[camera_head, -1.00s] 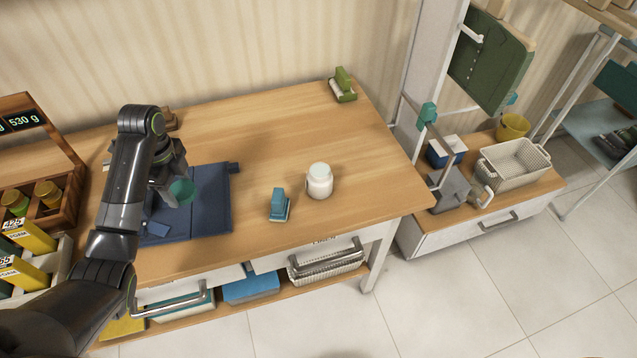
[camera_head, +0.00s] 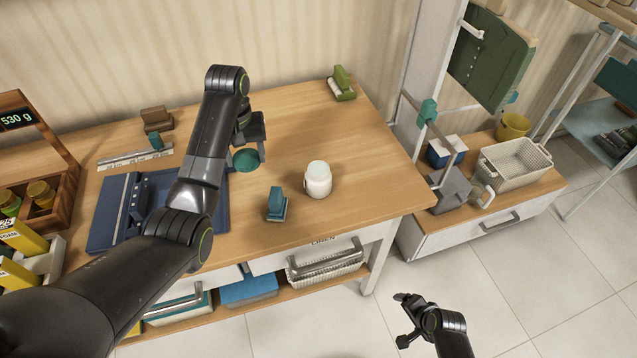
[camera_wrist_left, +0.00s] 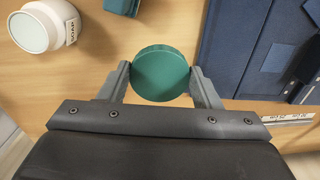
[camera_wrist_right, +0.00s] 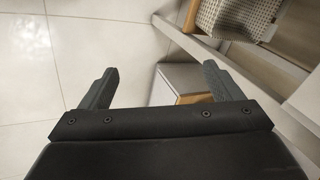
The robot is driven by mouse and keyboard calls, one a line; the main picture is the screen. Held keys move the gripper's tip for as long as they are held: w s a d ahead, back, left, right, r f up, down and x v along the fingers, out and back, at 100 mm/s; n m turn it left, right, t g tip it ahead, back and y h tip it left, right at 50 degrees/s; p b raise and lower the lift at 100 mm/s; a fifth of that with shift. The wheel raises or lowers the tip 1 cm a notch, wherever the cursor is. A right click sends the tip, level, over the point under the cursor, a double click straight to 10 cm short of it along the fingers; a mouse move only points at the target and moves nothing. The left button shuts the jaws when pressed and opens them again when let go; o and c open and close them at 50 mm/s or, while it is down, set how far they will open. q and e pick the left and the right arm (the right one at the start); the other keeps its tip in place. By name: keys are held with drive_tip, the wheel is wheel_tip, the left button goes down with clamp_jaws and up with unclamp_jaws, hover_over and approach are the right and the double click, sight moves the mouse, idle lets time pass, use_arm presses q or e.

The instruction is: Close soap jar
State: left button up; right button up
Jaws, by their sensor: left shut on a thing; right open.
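The white soap jar (camera_head: 318,180) stands upright on the wooden table. In the left wrist view the jar (camera_wrist_left: 46,28) shows a SOAP label, and its round top looks pale. A round green lid (camera_head: 245,160) is held by my left gripper (camera_head: 247,152) above the table, left of the jar. In the left wrist view the lid (camera_wrist_left: 161,73) sits between the two fingertips, which touch its sides. My right gripper (camera_head: 404,320) is open and empty over the floor, right of the table front; its spread fingers (camera_wrist_right: 158,85) show in the right wrist view.
A teal block-like item (camera_head: 277,204) stands just left of the jar. A blue folder-like mat (camera_head: 105,222) lies at the left. A green-handled brush (camera_head: 342,84) is at the back right. The table right of the jar is clear.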

drive_tip(key=w+a+r+m+t+y, duration=0.1)
drive_tip(key=w+a+r+m+y, duration=0.2)
drive_tip(key=w+r, duration=0.55)
drive_tip(key=m+t+y+b, duration=0.25)
drive_tip(key=m+y, duration=0.35)
drive_tip(key=m, duration=0.6)
approach(319, 179)
drive_tip(key=f, duration=0.1)
drive_tip(key=d, duration=0.1)
drive_tip(key=f, duration=0.1)
drive_tip(key=shift+w+d+f+t, duration=0.15)
drive_tip(key=shift+w+f+t, duration=0.1)
drive_tip(key=shift+f+t, duration=0.1)
use_arm(q)
drive_tip(key=d+r+n, duration=0.2)
drive_tip(key=d+n, duration=0.6)
drive_tip(key=n, duration=0.2)
drive_tip(key=d+r+n, duration=0.2)
drive_tip(key=d+n, duration=0.7)
drive_tip(key=shift+w+d+r+n, duration=0.2)
drive_tip(key=shift+w+r+n, duration=0.05)
drive_tip(key=shift+w+n, duration=0.2)
use_arm(e)
drive_tip(key=shift+w+r+m, duration=0.15)
drive_tip(key=shift+r+m, duration=0.05)
drive_tip(key=shift+m, duration=0.1)
drive_tip(key=x, duration=1.2)
drive_tip(key=shift+f, duration=0.15)
